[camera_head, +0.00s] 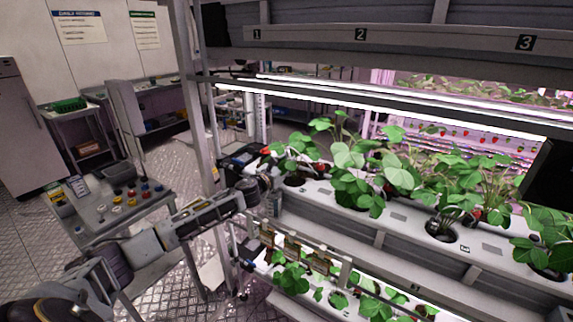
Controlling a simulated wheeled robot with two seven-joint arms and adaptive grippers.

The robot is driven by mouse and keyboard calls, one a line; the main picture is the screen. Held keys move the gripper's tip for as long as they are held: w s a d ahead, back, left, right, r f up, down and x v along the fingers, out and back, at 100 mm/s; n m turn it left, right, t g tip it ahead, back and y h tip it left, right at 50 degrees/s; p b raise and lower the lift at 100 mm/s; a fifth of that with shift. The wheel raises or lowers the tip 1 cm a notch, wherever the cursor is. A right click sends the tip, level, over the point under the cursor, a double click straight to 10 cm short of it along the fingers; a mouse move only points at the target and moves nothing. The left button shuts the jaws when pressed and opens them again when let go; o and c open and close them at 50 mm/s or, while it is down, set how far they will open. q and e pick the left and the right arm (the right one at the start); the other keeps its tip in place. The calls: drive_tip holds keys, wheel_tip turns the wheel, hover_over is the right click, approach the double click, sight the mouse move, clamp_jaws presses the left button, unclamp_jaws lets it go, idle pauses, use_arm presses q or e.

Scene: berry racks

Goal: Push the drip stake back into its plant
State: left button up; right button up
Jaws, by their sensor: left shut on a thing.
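My left gripper (258,160) reaches in from the left to the left end of the upper grow channel (398,215), beside the first strawberry plant (296,165). It is dark and small in this view. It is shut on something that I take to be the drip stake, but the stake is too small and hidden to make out. The plant stands in a dark round pot hole in the white channel, with leaves over it. I cannot tell whether the stake touches the pot. My right gripper does not show.
More plants (358,185) stand along the channel to the right. A lower channel with plants (290,280) runs below. A rack post (192,95) stands close to my left arm, and light bars (400,112) run above the plants. A cart (120,205) stands at left.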

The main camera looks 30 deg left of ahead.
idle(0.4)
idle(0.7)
use_arm(q)
drive_tip(key=shift+f, duration=0.2)
idle(0.7)
drive_tip(key=shift+f, duration=0.25)
idle(0.6)
drive_tip(key=shift+f, duration=0.25)
idle(0.6)
drive_tip(key=shift+f+b, duration=0.45)
drive_tip(key=shift+b, duration=0.05)
drive_tip(key=shift+f+b, duration=0.35)
drive_tip(key=shift+f, duration=0.1)
drive_tip(key=o, duration=0.9)
